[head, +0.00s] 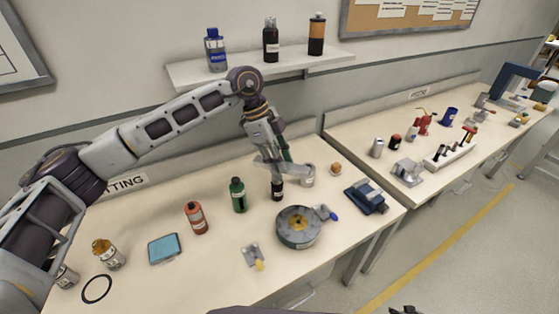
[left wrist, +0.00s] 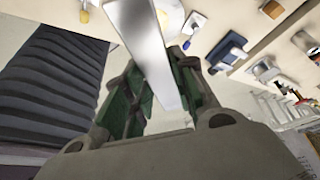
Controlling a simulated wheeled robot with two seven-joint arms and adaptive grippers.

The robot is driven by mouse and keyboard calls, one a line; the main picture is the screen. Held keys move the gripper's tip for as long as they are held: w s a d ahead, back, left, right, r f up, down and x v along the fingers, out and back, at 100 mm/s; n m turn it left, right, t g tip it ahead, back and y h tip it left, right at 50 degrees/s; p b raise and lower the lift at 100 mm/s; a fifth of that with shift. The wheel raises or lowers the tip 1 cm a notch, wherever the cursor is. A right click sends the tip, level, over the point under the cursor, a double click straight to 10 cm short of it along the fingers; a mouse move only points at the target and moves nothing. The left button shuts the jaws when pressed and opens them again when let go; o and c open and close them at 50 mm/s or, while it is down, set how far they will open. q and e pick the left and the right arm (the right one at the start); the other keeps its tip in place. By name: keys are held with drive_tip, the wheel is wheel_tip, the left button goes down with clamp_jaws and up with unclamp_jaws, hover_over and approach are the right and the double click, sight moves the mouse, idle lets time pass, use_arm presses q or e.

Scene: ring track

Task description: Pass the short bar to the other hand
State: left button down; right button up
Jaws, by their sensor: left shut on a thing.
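My left gripper (head: 283,156) is above the back of the near bench, below the wall shelf. It is shut on the short bar (head: 268,164), a plain light grey piece. In the left wrist view the bar (left wrist: 145,50) runs up and away between the green-padded fingers of the left gripper (left wrist: 155,95). In the head view the bar is partly hidden by the fingers. A small dark shape shows at the bottom edge of the head view, perhaps part of my right gripper; its fingers cannot be made out.
A green bottle (head: 238,195), a red bottle (head: 196,218), a round grey fixture (head: 298,228) and a blue device (head: 367,197) are nearby. The shelf (head: 190,75) holds bottles.

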drive_tip(key=s+a+f+g, duration=0.1)
drive_tip(key=s+a+f, duration=0.3)
drive_tip(key=s, duration=0.6)
drive_tip(key=s+a+f+n+g, duration=0.1)
drive_tip(key=s+a+f, duration=0.3)
drive_tip(key=s+a, duration=0.4)
drive_tip(key=s+a+f+n+g, duration=0.1)
drive_tip(key=s+a+f, duration=0.3)
drive_tip(key=s, duration=0.9)
drive_tip(key=a+g, duration=0.1)
drive_tip(key=a, duration=0.2)
drive_tip(key=shift+f+y, duration=0.35)
drive_tip(key=shift+y, duration=0.05)
